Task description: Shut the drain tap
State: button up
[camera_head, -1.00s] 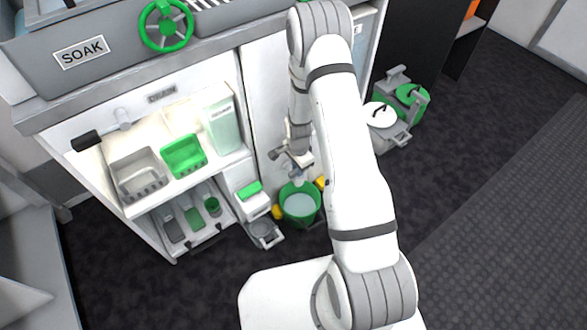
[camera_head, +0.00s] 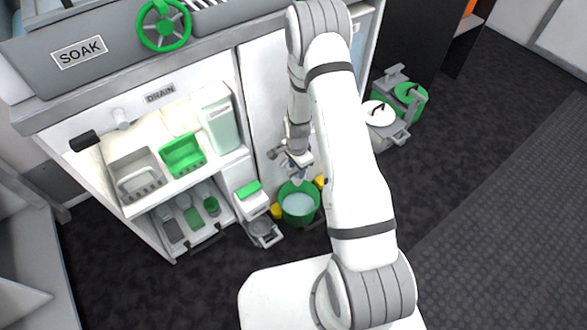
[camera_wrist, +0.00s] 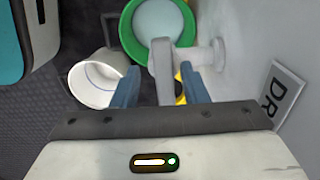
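In the wrist view a grey tap (camera_wrist: 205,54) comes out of the pale wall on the right, with a grey lever (camera_wrist: 164,62) pointing toward me. My gripper (camera_wrist: 160,85) is open, one blue finger on each side of the lever with visible gaps. A green bucket (camera_wrist: 128,35) with pale liquid is below the tap. In the head view my gripper (camera_head: 296,168) is above the green bucket (camera_head: 299,215), and the tap is hard to make out there.
A white round container (camera_wrist: 97,80) is left of the bucket in the wrist view. In the head view a shelf unit with a grey basket (camera_head: 137,175) and a green basket (camera_head: 183,158) stands to the left. Open floor lies right.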

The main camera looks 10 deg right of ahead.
notch_tip(320, 180, up, 8)
jog(key=shift+f+p, duration=0.15)
jog(key=shift+p, duration=1)
notch_tip(320, 180, up, 15)
jog(key=n+p, duration=0.2)
jog(key=p, duration=0.3)
send_over(297, 170)
jog(key=s+r+n+t+p, duration=0.1)
jog(key=s+r+n+p, duration=0.2)
jog(key=r, duration=0.7)
jog(key=s+r+n+p, duration=0.25)
jog(key=r+p, duration=0.25)
jog(key=r, duration=0.5)
jog(key=s+r+n+p, duration=0.3)
jog(key=s+r+p, duration=0.3)
jog(key=r, duration=0.6)
jog(key=s+r+n+t+p, duration=0.1)
jog(key=s+r+n+p, duration=0.2)
jog(key=s+r, duration=0.8)
jog(key=r+p, duration=0.1)
jog(key=p, duration=0.1)
jog(key=shift+a+r+t+p, duration=0.2)
jog(key=shift+a+t+p, duration=0.1)
jog(key=shift+p, duration=0.05)
jog(key=shift+c, duration=0.4)
